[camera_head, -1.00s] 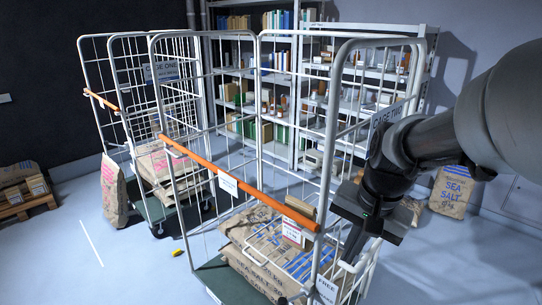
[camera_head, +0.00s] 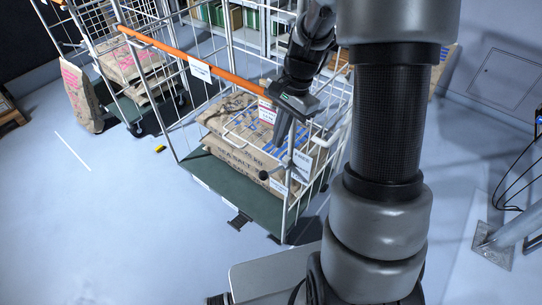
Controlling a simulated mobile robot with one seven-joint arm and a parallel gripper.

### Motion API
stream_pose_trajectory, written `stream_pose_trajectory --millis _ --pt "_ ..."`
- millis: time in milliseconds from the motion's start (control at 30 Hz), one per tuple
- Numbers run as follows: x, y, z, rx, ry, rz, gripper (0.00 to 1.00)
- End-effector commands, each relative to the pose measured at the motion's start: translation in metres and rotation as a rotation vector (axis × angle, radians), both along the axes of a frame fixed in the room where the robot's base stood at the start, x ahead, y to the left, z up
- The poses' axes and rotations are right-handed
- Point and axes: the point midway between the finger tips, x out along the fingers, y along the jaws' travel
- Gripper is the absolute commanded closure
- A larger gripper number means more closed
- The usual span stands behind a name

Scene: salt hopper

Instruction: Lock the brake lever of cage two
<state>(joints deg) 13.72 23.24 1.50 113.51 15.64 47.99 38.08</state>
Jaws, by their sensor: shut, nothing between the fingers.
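Cage two (camera_head: 228,69) is the nearer wire roll cage, with an orange bar, a green base and stacked salt sacks inside. A lever with a dark ball end (camera_head: 264,174) sticks out to the left near its front right post, roughly level; it looks like the brake lever. A white tag (camera_head: 301,160) is above it and another white tag (camera_head: 278,186) below it, their words too small to read. My gripper (camera_head: 279,143) is shut and empty, pointing down by the same post, just above the lever. I cannot tell whether it touches the cage.
Salt sacks (camera_head: 238,150) fill the cage behind the gripper. A black pedal-like part (camera_head: 238,221) sticks out below the green base. Another cage (camera_head: 95,45) and a leaning sack (camera_head: 80,95) stand at the left. My arm covers the right middle.

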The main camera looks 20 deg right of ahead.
Motion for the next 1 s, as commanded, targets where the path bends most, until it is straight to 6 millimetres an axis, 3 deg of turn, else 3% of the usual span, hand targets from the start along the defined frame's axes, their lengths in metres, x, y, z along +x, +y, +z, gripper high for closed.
stream_pose_trajectory --millis 267,600,733,1000 --pt "-0.001 0.005 -0.028 0.0 0.001 0.001 1.0" --pt "-0.002 0.019 -0.088 0.0 0.001 0.002 1.0" --pt "-0.002 0.021 -0.097 0.0 0.0 0.001 1.0" --pt "-0.002 0.022 -0.097 0.0 0.0 0.002 1.0"
